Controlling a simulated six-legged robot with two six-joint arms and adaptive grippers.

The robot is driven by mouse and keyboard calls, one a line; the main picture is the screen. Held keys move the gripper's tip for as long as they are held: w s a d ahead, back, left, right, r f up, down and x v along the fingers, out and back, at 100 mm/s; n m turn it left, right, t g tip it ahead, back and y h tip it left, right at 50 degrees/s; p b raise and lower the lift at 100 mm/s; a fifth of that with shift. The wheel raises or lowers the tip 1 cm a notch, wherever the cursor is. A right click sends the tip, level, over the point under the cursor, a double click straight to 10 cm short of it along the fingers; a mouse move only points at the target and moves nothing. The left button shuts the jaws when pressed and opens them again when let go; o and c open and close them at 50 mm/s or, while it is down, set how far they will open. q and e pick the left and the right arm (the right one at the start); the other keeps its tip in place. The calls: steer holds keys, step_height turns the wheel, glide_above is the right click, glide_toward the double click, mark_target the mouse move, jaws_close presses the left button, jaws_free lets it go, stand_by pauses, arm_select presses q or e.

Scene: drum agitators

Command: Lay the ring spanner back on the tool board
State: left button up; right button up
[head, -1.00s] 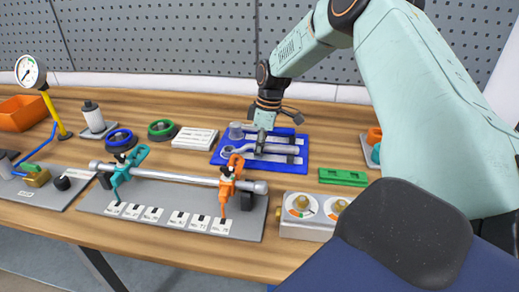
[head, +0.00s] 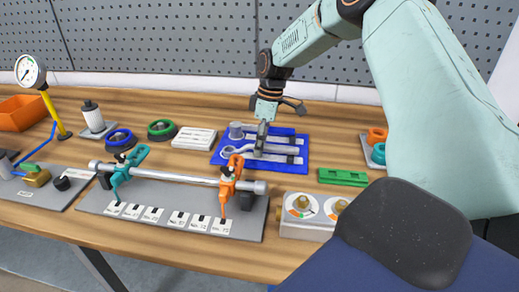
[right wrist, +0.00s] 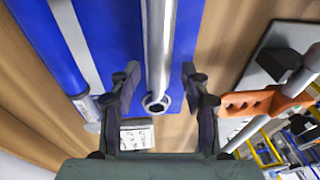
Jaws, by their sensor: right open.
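The ring spanner (head: 283,149) lies lengthwise on the blue tool board (head: 287,131), its ring end to the left. In the right wrist view the grey shaft and round end of the spanner (right wrist: 158,50) show between my two fingers, with a gap on each side. The board (right wrist: 40,40) shows there too, with a pale strip. My right gripper (head: 262,143) is open over the spanner; in the right wrist view my gripper's fingers (right wrist: 162,80) stand apart. Whether the spanner sits fully in its slot I cannot tell. My left gripper is out of view.
In front is a fixture with a steel bar (head: 190,175) and an orange clamp (head: 228,180). A green block (head: 343,177) and a box with dials (head: 300,215) are to the right.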

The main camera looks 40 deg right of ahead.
step_height(320, 180, up, 9)
steer(key=d, duration=0.1)
steer(key=shift+s+d+r, duration=0.15)
steer(key=shift+s+d, duration=0.05)
steer(key=shift+d, duration=0.15)
steer(key=shift+r, duration=0.15)
